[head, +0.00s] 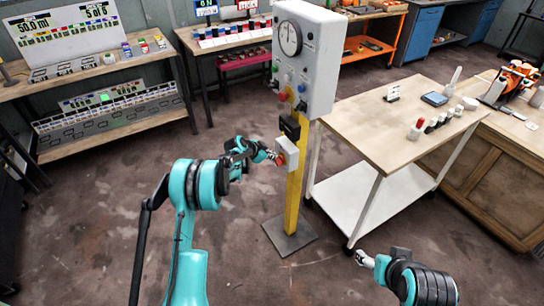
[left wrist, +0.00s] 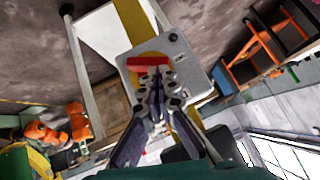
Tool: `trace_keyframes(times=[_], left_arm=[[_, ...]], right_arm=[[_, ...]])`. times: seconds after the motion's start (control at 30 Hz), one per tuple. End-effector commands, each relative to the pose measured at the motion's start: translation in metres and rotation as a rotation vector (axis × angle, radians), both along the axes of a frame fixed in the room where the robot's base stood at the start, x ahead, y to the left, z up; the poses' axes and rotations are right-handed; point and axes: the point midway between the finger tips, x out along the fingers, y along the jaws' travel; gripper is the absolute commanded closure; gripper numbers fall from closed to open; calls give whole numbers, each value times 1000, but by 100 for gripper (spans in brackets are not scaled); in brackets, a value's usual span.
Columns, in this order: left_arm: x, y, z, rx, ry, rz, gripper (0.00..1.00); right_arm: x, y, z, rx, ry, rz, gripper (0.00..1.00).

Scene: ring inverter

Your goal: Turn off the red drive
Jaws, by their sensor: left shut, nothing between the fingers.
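A small grey box with a red knob (head: 281,159) is mounted low on a yellow post (head: 293,205). In the left wrist view the knob shows as a red bar-shaped handle (left wrist: 148,63) lying across the face of the grey box (left wrist: 178,50). My left gripper (head: 271,154) is at the knob's left side. In the left wrist view its fingertips (left wrist: 155,72) are together and empty, overlapping the red handle's lower edge; I cannot tell whether they touch it. My right gripper (head: 361,258) is low at right, away from the post, its fingers too small to read.
A large grey panel (head: 305,60) with a dial and several knobs, one red, tops the post. A black box (head: 290,127) sits just above the small grey box. A wooden-topped table (head: 390,130) stands close at right.

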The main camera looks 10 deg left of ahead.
Motion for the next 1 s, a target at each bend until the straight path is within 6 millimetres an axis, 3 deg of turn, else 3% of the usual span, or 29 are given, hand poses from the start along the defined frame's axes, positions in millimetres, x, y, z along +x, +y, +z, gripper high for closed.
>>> trace_keyframes(times=[1.0], left_arm=[[3,2,-1,-56,60,0,100]], right_arm=[[0,0,0,0,0,0,33]])
